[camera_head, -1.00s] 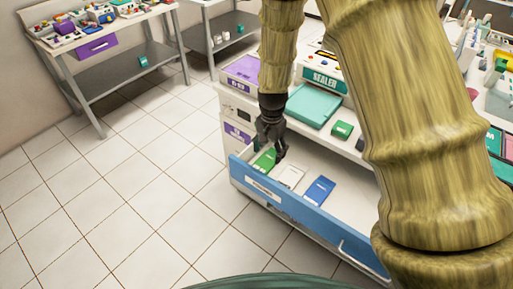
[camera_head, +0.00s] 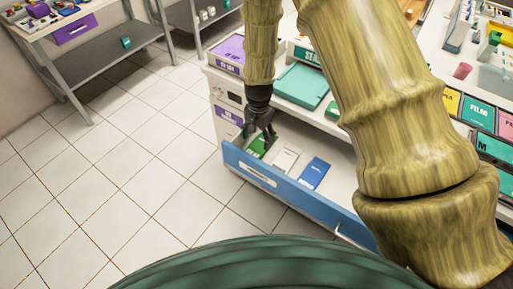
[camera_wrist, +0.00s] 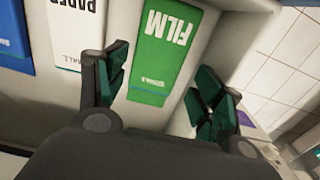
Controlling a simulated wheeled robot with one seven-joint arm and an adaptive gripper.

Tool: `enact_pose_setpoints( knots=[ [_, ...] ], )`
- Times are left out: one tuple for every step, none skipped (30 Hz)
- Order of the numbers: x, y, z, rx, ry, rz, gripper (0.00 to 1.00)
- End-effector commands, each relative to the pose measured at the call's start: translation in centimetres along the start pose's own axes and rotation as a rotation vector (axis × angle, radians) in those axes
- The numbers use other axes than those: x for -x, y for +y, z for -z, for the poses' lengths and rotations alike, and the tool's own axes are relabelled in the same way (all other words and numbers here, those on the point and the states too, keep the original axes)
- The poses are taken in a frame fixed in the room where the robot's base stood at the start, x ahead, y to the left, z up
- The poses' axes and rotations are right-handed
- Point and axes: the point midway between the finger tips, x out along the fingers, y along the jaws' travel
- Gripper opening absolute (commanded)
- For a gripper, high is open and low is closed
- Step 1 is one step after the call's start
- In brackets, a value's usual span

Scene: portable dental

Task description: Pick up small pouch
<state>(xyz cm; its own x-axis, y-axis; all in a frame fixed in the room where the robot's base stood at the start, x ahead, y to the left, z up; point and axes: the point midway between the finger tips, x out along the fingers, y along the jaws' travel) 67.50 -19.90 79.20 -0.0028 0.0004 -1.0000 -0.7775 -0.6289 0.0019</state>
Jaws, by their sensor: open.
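Three flat pouches lie in the open drawer (camera_head: 300,197) with the blue front: a green one marked FILM (camera_head: 262,145), a white one (camera_head: 284,159) and a blue one (camera_head: 314,173). Which is the task's small pouch I cannot tell. My gripper (camera_head: 264,129) is over the drawer's left end, open and empty. In the wrist view, its fingers (camera_wrist: 162,85) are spread on either side of the green pouch (camera_wrist: 163,50), apart from each other. The white pouch, marked PAPER (camera_wrist: 78,32), and the blue pouch (camera_wrist: 14,38) lie to the left, partly cut off.
The counter above the drawer holds a teal tray (camera_head: 302,86) and a small green box (camera_head: 333,110). The drawer's blue front wall (camera_head: 235,163) stands near my gripper. My arm hides part of the counter. Open tiled floor lies to the left, with a grey side table (camera_head: 88,70) behind.

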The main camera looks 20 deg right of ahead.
Motion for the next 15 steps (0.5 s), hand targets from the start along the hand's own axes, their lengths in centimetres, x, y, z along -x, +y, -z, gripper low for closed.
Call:
enact_pose_setpoints(
  knots=[
    [-0.3,0.1,-0.1,-0.001,-0.002,-0.002,0.68],
    [-0.6,0.1,0.0,-0.001,-0.003,-0.003,0.68],
    [-0.9,0.1,0.0,-0.001,-0.003,-0.003,0.68],
    [-1.2,0.0,0.1,-0.001,-0.003,-0.003,0.68],
    [-1.5,0.0,0.1,-0.001,-0.003,-0.003,0.68],
    [-1.9,-0.1,0.1,-0.001,-0.003,-0.003,0.68],
    [-2.2,-0.1,0.1,-0.001,-0.003,-0.003,0.68],
    [-2.5,-0.1,0.1,0.000,-0.003,-0.003,0.68],
    [-3.0,-0.1,0.0,0.000,-0.004,-0.004,0.68],
    [-3.3,-0.1,0.1,0.000,-0.003,-0.004,0.68],
    [-3.5,-0.2,0.1,0.000,-0.003,-0.003,0.68],
    [-3.9,-0.2,0.1,0.001,-0.003,-0.003,0.68],
    [-4.1,-0.1,0.1,0.001,-0.003,-0.003,0.68],
    [-4.3,-0.1,0.1,0.001,-0.002,-0.003,0.68],
    [-4.5,-0.1,0.1,0.000,-0.002,-0.002,0.68]
  ],
)
